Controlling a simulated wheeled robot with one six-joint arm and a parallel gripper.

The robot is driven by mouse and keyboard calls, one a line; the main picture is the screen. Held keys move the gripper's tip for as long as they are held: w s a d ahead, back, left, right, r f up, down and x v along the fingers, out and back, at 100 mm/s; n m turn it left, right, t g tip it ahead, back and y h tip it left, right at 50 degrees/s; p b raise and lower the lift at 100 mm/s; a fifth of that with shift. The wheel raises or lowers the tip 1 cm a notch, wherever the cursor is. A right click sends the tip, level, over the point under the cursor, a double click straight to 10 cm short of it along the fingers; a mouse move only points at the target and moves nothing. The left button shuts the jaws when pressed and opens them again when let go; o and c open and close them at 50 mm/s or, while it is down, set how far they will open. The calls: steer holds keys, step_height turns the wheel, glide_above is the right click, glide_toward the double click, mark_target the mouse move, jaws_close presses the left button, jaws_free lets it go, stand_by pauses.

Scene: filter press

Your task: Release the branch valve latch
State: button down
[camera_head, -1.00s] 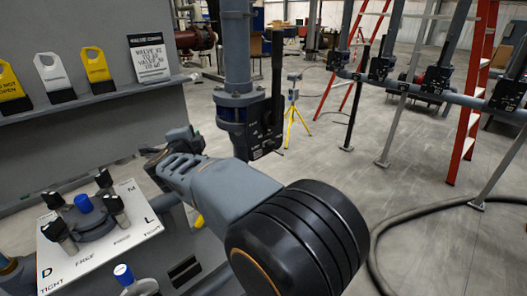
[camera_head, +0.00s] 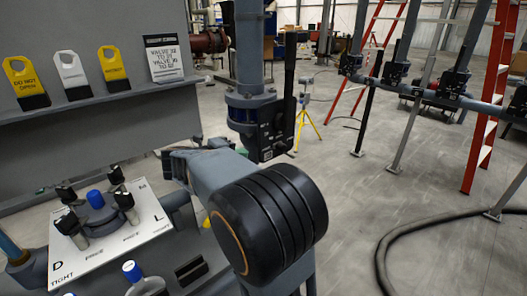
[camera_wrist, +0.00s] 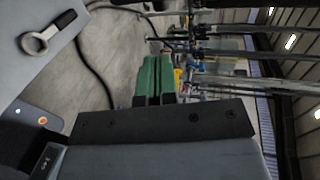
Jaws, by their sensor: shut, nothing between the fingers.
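A valve (camera_head: 252,112) with a blue flanged body sits on the vertical grey pipe in the middle of the head view. A black latch-like block and upright lever (camera_head: 290,85) are on its right side. Which part is the branch valve latch I cannot tell for sure. My gripper (camera_head: 170,165) is left of and below the valve, apart from it in the picture and partly hidden by my wrist. In the wrist view its green fingers (camera_wrist: 155,78) are together with nothing between them. No valve clearly shows in front of the fingers there.
A shelf (camera_head: 110,92) holds yellow and white tags and a sign. A white plate (camera_head: 110,235) with dark knobs is at lower left. More valves (camera_head: 455,80) sit on a pipe at right, near a red ladder (camera_head: 490,130). A hose (camera_head: 385,250) crosses the open floor.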

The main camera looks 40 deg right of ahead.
mark_target(279, 149)
steer(key=p+x, duration=0.1)
steer(key=x, duration=1.2)
steer(key=shift+s+d+f, duration=0.1)
steer(key=shift+d+f, duration=0.05)
steer(key=shift+d, duration=0.2)
